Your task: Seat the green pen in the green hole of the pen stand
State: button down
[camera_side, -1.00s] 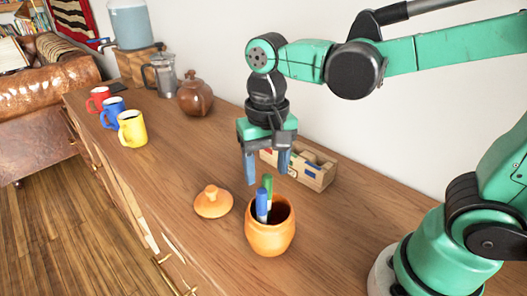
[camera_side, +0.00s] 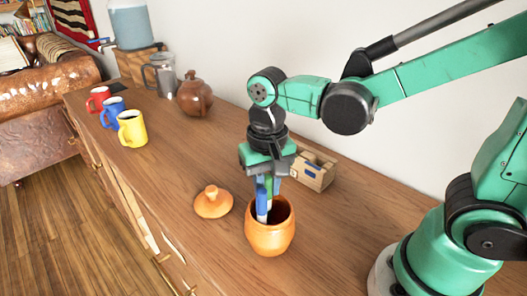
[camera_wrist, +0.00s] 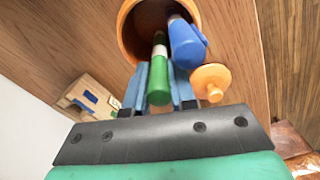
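The green pen (camera_side: 269,188) stands in an orange clay pot (camera_side: 270,238), its lower end inside. My gripper (camera_side: 268,186) is above the pot with its blue fingers close on both sides of the green pen's upper end. The wrist view shows the green pen (camera_wrist: 159,85) between the two fingers, with no clear gap. A blue pen (camera_side: 261,203) leans in the same pot beside the green one; it also shows in the wrist view (camera_wrist: 187,45). The wooden pen stand (camera_side: 315,175) is behind my gripper, partly hidden by it. Its green hole cannot be made out.
An orange lid (camera_side: 213,203) lies left of the pot. Red (camera_side: 97,99), blue (camera_side: 112,112) and yellow (camera_side: 132,129) mugs stand at the far left. A brown teapot (camera_side: 195,95) and a glass press (camera_side: 163,75) stand at the back. The wooden top between is clear.

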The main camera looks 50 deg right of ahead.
jog(key=shift+r, duration=0.1)
notch_tip(320, 180, up, 19)
jog(key=w+d+r, duration=0.2)
jog(key=w+d, duration=0.3)
jog(key=d, duration=0.3)
jog(key=w+d+f, duration=0.1)
jog(key=w+d, duration=0.1)
jog(key=d, duration=0.8)
notch_tip(320, 180, down, 20)
jog(key=shift+w+r, duration=0.15)
jog(key=shift+r, duration=0.05)
jog(key=c, duration=1.2)
grip_release()
jog(key=shift+f, duration=0.15)
jog(key=o, duration=0.5)
